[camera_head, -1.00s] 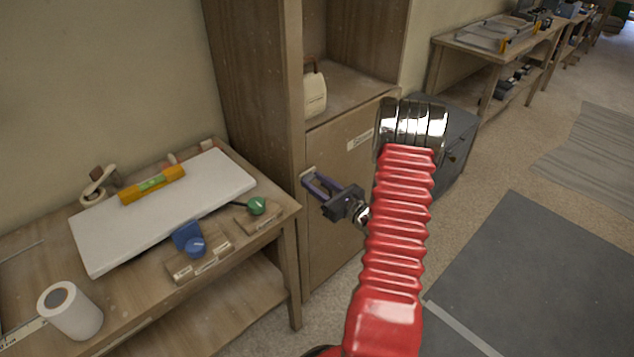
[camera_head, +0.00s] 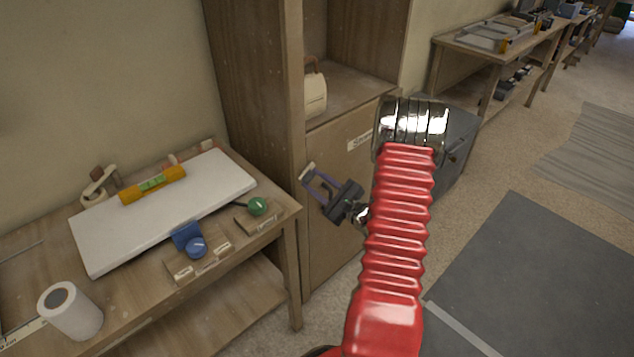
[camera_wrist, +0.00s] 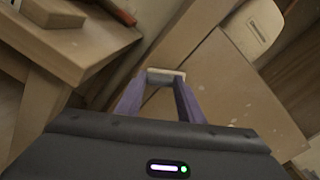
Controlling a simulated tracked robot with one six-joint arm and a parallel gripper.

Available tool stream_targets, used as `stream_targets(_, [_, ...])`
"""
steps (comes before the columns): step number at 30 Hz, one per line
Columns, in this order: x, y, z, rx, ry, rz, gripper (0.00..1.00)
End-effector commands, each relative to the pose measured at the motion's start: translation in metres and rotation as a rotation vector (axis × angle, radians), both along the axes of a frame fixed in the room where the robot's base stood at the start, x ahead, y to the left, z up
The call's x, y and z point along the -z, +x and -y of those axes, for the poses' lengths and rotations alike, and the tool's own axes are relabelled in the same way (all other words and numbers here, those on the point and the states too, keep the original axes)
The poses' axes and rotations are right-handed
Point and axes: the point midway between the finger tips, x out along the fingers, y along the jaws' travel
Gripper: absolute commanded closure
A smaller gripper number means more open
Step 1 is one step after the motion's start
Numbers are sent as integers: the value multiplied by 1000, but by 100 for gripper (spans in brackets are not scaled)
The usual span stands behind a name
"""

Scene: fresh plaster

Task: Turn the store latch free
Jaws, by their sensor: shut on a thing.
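The store latch (camera_head: 307,170) is a small pale bar at the left edge of the wooden cabinet door (camera_head: 335,252), and it sits tilted. My gripper (camera_head: 316,182) has its purple fingers shut on the latch. In the wrist view the pale latch (camera_wrist: 166,74) lies across the tips of both fingers (camera_wrist: 164,84). The door looks closed and carries a white label (camera_head: 359,141) near its top. Part of the door is hidden behind my arm.
A beige container (camera_head: 315,95) stands on the cabinet shelf. Floor at right is open.

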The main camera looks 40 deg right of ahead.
Motion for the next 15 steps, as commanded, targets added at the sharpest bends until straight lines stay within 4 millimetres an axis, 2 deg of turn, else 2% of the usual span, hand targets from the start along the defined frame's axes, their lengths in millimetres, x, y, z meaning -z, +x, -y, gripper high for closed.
stream_targets(15, [-2, -1, -6, -1, -486, 11, 88])
